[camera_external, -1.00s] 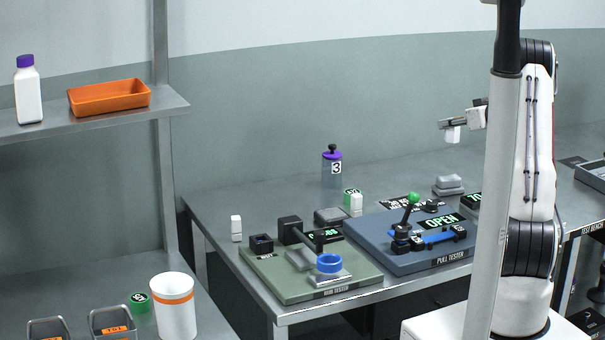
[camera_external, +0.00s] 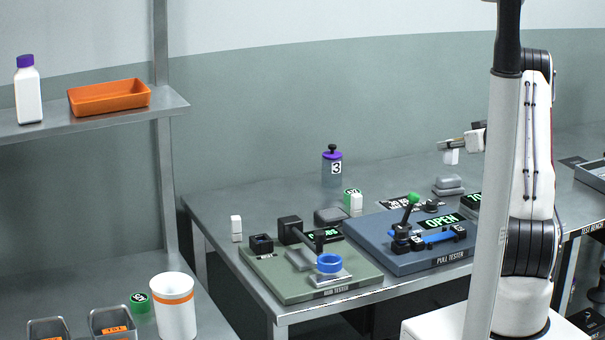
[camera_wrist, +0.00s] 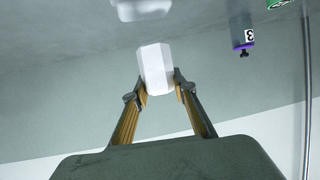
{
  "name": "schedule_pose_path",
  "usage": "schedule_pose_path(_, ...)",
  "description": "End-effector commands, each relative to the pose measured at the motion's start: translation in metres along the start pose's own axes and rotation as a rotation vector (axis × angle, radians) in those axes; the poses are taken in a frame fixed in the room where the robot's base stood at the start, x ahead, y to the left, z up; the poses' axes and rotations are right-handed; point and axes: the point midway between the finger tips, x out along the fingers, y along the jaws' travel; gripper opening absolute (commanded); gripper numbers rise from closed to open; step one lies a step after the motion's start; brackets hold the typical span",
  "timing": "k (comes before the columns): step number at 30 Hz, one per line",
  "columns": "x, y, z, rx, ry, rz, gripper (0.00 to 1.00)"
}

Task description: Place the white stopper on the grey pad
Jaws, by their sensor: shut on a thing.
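My gripper (camera_external: 452,145) is shut on the white stopper (camera_external: 451,157), a small pale block hanging below the fingers. In the wrist view the stopper (camera_wrist: 156,66) sits between both fingertips (camera_wrist: 161,88). In the external view it hangs clear above a light grey rounded stack (camera_external: 448,185) on the table. A pale shape (camera_wrist: 140,9), cut off by the top edge, shows past the stopper in the wrist view. A darker flat grey block (camera_external: 330,216) lies behind the rub tester. I cannot tell which of these is the grey pad.
The blue pull tester (camera_external: 375,240) with its green-knobbed lever (camera_external: 413,198) stands in front, the green rub tester (camera_external: 275,285) to its left. A purple-lidded jar (camera_external: 332,170) stands behind; it also shows in the wrist view (camera_wrist: 242,35). White blocks (camera_external: 236,228) stand on the table.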

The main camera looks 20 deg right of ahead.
Motion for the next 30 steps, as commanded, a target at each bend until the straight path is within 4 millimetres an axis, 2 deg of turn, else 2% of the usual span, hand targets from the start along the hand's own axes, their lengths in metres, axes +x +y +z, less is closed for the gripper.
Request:
schedule_pose_path(8, 0.001, 0.0, 0.002, 0.0, 0.0, 0.0, 0.05)
schedule_pose_path(19, 0.013, 0.0, 0.033, 0.001, -0.001, 0.0, 0.05)
schedule_pose_path(30, 0.014, 0.0, 0.034, 0.0, 0.0, 0.0, 0.05)
